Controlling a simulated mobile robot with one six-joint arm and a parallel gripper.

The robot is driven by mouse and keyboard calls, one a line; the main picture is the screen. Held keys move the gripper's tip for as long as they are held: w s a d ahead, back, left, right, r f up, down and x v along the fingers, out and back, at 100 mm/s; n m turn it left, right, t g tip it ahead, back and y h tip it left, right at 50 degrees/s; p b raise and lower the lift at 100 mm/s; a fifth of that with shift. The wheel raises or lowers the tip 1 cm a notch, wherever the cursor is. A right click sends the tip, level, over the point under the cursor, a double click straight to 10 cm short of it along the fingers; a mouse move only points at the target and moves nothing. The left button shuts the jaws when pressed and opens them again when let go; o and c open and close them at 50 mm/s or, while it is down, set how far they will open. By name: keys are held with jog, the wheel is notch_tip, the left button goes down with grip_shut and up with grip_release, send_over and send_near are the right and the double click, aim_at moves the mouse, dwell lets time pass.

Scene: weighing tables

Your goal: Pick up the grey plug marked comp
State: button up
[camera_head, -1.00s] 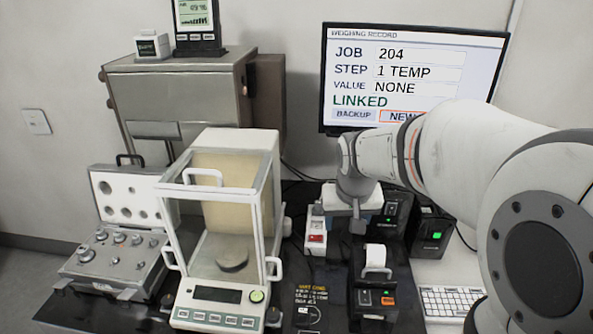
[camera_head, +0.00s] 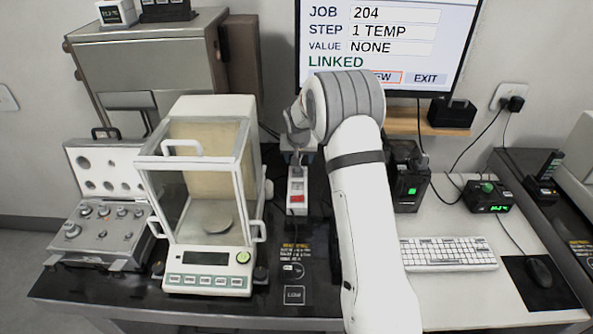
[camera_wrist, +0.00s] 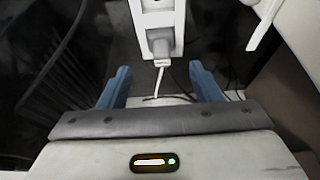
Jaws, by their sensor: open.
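A grey plug (camera_wrist: 160,46) sits in the near end of a white power strip (camera_wrist: 157,16) in the wrist view, with a white cable trailing from it. No comp marking can be read. My gripper (camera_wrist: 160,82) is open, its two blue fingers apart on either side of the cable, short of the plug and not touching it. In the head view the white power strip (camera_head: 297,197), with a red switch, lies on the dark table, and my gripper hangs at its far end.
A glass-sided balance (camera_head: 207,272) stands left of the strip, beside an open weight case (camera_head: 97,237). Black boxes with green lights (camera_head: 412,191) and a keyboard (camera_head: 447,254) are to the right. My arm hides part of the table.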

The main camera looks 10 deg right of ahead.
aim_at(298, 170)
jog(key=shift+p+x, duration=1)
jog(key=shift+x, duration=2.15)
jog(key=shift+w, duration=0.1)
jog(key=shift+a+r, duration=0.1)
jog(key=c, duration=1.1)
